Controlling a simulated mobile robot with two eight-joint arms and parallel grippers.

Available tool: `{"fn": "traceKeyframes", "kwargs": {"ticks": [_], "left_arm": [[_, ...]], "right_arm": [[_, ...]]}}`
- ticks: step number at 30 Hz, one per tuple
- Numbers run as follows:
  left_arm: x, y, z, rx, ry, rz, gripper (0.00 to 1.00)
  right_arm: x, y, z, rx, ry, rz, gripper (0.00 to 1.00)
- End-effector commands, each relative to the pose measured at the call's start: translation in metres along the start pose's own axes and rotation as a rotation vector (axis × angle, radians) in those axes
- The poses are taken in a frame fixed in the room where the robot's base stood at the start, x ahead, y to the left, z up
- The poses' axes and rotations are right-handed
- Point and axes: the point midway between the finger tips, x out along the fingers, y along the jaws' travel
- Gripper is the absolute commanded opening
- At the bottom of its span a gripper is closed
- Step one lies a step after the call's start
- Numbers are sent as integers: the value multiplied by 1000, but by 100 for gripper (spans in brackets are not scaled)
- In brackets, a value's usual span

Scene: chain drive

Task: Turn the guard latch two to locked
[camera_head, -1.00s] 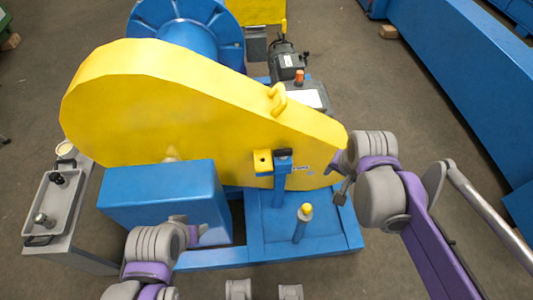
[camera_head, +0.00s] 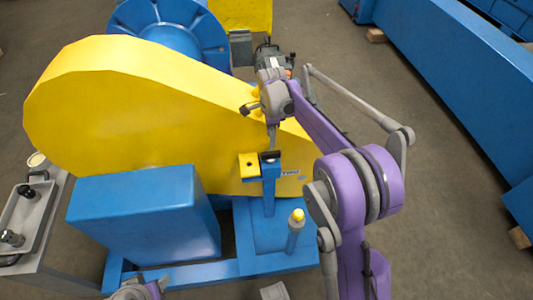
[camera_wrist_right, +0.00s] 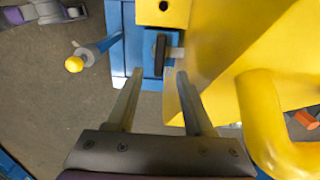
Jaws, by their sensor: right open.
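The yellow chain guard (camera_head: 140,110) fills the left and middle of the head view. On its near lower side a small black latch (camera_head: 270,156) sits on top of a blue post (camera_head: 268,190), beside a yellow block (camera_head: 248,167) with a hole. The right wrist view shows the black latch bar (camera_wrist_right: 160,53) lengthwise, just beyond my fingertips. My right gripper (camera_head: 272,142) is above the latch, pointing down. In the wrist view its two fingers (camera_wrist_right: 156,78) are apart with nothing between them, the latch lined up with the gap. I cannot tell which latch is number two.
A yellow handle (camera_wrist_right: 268,125) on the guard rises close beside my right finger. A blue post with a yellow tip (camera_head: 296,226) stands on the blue base in front. A blue box (camera_head: 145,215) is left of the latch. A grey tray cart (camera_head: 35,225) stands far left.

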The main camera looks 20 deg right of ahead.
Motion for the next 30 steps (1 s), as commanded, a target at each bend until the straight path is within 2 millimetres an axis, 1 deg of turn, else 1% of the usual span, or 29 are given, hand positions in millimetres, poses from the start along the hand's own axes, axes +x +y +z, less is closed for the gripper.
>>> {"fn": "traceKeyframes", "kwargs": {"ticks": [1, 6, 9, 13, 18, 26, 27, 29, 30], "left_arm": [[2, 0, 1, 0, -1, 0, 64], [8, 0, 4, 0, -3, 0, 64], [11, 0, 5, 0, -4, 0, 64], [14, 0, 6, 0, -5, 0, 64], [15, 0, 7, 0, -6, 0, 64], [15, 0, 7, 0, -6, 0, 64], [15, 0, 7, 0, -6, 0, 64], [15, 0, 7, 0, -6, 0, 64], [15, 0, 7, 0, -6, 0, 64]], "right_arm": [[11, 0, 0, -1, 0, 0, 52], [45, 0, 0, -2, 0, 0, 52], [62, 0, 0, -3, 0, 0, 52], [79, 0, 0, -3, 0, 0, 52], [89, 0, 0, -3, 0, -1, 52], [90, 0, 0, -3, 0, -1, 52], [90, 0, 0, -3, 0, -1, 49], [90, 0, 0, -3, 0, -1, 38], [90, 0, 0, -4, 0, -1, 31]]}}
